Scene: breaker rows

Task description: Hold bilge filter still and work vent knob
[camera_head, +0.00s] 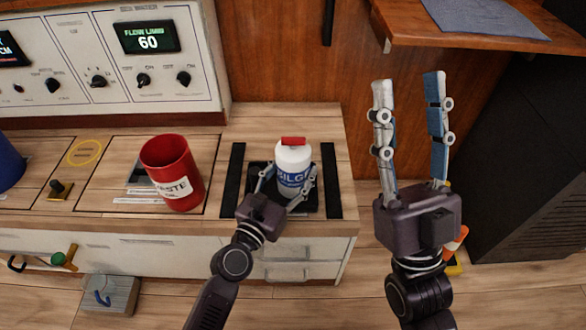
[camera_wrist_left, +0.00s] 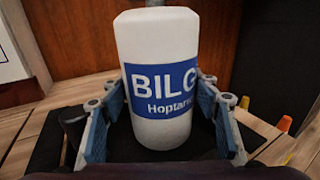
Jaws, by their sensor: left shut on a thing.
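The bilge filter (camera_head: 292,170) is a white canister with a blue "BILGE" label. It stands upright on a black mat (camera_head: 312,202) on the counter. The canister's body (camera_wrist_left: 160,80) fills the middle of the left wrist view. My right gripper (camera_head: 409,85) is open and empty, pointing up, right of the counter.
A red "WASTE" bin (camera_head: 172,174) stands on the counter left of the filter. Black strips (camera_head: 332,180) flank the mat. A control panel (camera_head: 130,60) with dials stands behind. A wooden shelf (camera_head: 480,35) with a grey cloth juts out at upper right, above my right gripper.

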